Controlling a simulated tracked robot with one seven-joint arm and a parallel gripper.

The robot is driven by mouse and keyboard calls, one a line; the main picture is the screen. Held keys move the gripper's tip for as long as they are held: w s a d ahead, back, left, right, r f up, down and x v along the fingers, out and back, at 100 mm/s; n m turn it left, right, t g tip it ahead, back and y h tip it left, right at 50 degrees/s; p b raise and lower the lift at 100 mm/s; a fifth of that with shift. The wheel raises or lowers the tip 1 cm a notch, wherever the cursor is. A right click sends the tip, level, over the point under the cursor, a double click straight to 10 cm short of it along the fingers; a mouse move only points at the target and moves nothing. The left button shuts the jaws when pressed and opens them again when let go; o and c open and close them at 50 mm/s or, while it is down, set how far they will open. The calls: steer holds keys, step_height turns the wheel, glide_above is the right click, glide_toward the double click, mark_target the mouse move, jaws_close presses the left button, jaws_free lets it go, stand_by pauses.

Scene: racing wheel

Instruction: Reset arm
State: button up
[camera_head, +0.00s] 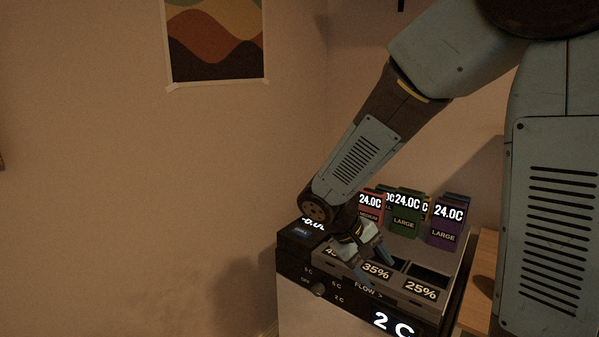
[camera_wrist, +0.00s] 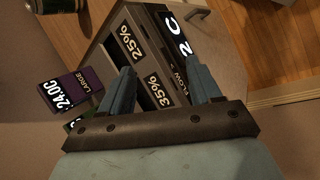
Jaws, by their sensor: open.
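My gripper (camera_head: 378,262) is open and empty, hanging over the top of a dark machine (camera_head: 345,300) in the head view. In the wrist view its two blue fingers (camera_wrist: 162,90) are spread apart, with the machine's "35%" and "25%" labels beyond them. My arm reaches down from the upper right, bent so that the gripper points downward. Part of the machine's top, near a "4" label, is hidden behind the gripper.
Red (camera_head: 370,207), green (camera_head: 405,212) and purple (camera_head: 446,222) blocks reading "24.0C" stand at the machine's back. A knob (camera_head: 319,289) and a "2 C" display (camera_head: 393,324) are on its front. A wooden surface (camera_head: 484,280) lies right. Open space lies left, before the wall.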

steer(key=s+d+r+m+t+y, duration=0.2)
steer(key=s+d+r+y, duration=0.1)
steer(key=s+r, duration=0.3)
steer(key=s+d+r+m+t+y, duration=0.2)
steer(key=s+r, duration=0.4)
steer(key=r, duration=0.4)
steer(key=shift+d+r+m+t+y, duration=0.2)
steer(key=shift+d+m+t+y, duration=0.2)
steer(key=shift+d+t+y, duration=0.6)
steer(key=shift+d+g, duration=0.2)
steer(key=shift+g, duration=0.1)
stand_by(0.6)
